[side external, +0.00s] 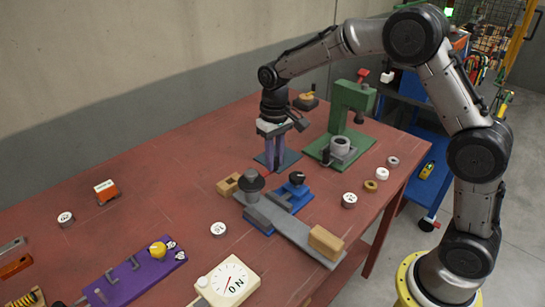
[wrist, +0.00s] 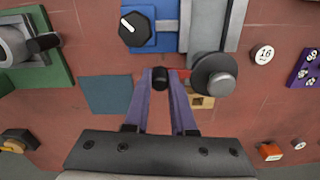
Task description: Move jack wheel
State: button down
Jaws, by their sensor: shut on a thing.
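My gripper (wrist: 161,76) has two purple fingers, shut on a small black cylindrical piece (wrist: 160,80) between the fingertips. In the side view my gripper (side external: 270,165) points down at a dark blue-grey square plate (side external: 290,159); the held piece is not clear there. The plate also shows left of the fingers in the wrist view (wrist: 105,96). A dark grey round wheel-like part (side external: 251,183) stands at the far end of a grey bar (side external: 290,228); it is right of the fingertips in the wrist view (wrist: 214,76). I cannot tell which piece is the jack wheel.
A green press (side external: 350,106) stands behind and right of my gripper. A blue block with a black knob (side external: 297,188) adjoins the bar. Wooden blocks (side external: 326,241), white discs (side external: 218,229), a dial gauge (side external: 229,281) and a purple board (side external: 135,273) lie around. The table's left middle is mostly clear.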

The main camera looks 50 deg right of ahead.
jog(key=shift+s, duration=0.1)
dwell(0.3)
jog(key=c, duration=0.7)
grip_release()
jog(key=shift+c, duration=0.2)
notch_tip(320, 180, up, 14)
